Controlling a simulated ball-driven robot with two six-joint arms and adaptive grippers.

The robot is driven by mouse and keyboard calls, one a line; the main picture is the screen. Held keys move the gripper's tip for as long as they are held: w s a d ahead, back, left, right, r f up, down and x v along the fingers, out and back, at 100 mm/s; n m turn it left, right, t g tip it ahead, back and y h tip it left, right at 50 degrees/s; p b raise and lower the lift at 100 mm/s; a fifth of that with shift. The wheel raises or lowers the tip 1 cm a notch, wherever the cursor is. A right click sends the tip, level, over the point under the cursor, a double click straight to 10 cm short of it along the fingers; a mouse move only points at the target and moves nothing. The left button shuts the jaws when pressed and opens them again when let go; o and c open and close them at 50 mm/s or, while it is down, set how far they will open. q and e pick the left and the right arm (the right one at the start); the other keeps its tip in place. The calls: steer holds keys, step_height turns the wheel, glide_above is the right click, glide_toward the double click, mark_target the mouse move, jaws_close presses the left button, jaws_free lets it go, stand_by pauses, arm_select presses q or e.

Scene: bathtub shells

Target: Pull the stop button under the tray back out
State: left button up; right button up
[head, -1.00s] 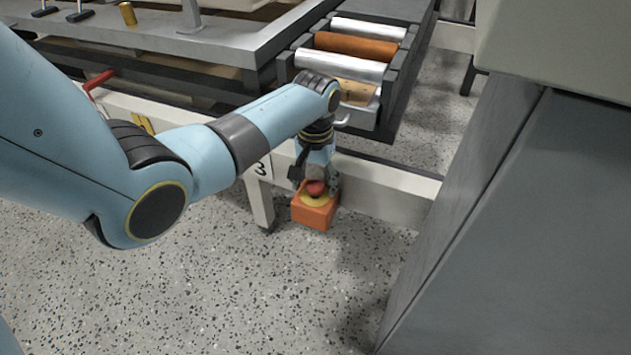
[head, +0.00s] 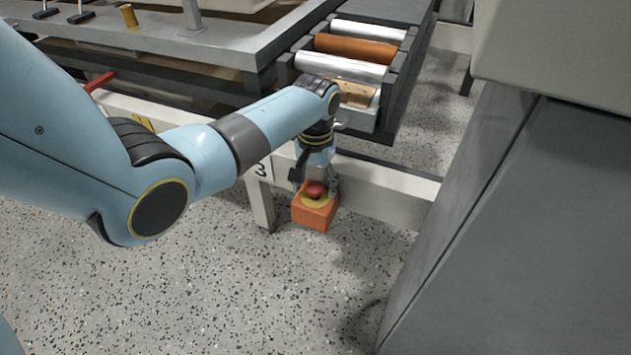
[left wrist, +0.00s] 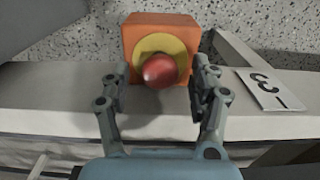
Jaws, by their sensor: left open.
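The stop button is a red knob (head: 315,190) on a yellow disc (head: 314,200) atop an orange box (head: 312,215), fixed by the white beam below the tray. In the left wrist view the red knob (left wrist: 160,70) faces the camera, with the yellow disc around it on the orange box (left wrist: 135,35). My left gripper (head: 315,182) is open, its two fingers on either side of the knob. In the left wrist view the left gripper (left wrist: 160,85) shows gaps between its fingers and the knob. My right gripper is out of view.
The drawer-like tray (head: 345,65) with silver and orange rollers overhangs the button. A white beam (head: 385,190) runs behind the box, and a tag marked 3 (head: 260,170) is to its left. A grey cabinet (head: 530,220) stands at the right. The speckled floor in front is clear.

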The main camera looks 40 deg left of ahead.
arm_select(q)
steer(key=shift+p, duration=0.3)
stand_by(0.5)
steer(key=c, duration=1.2)
steer(key=shift+r, duration=0.1)
steer(key=shift+r+p, duration=0.35)
steer(key=shift+p, duration=0.05)
steer(key=o, duration=1.2)
steer(key=shift+f, duration=0.15)
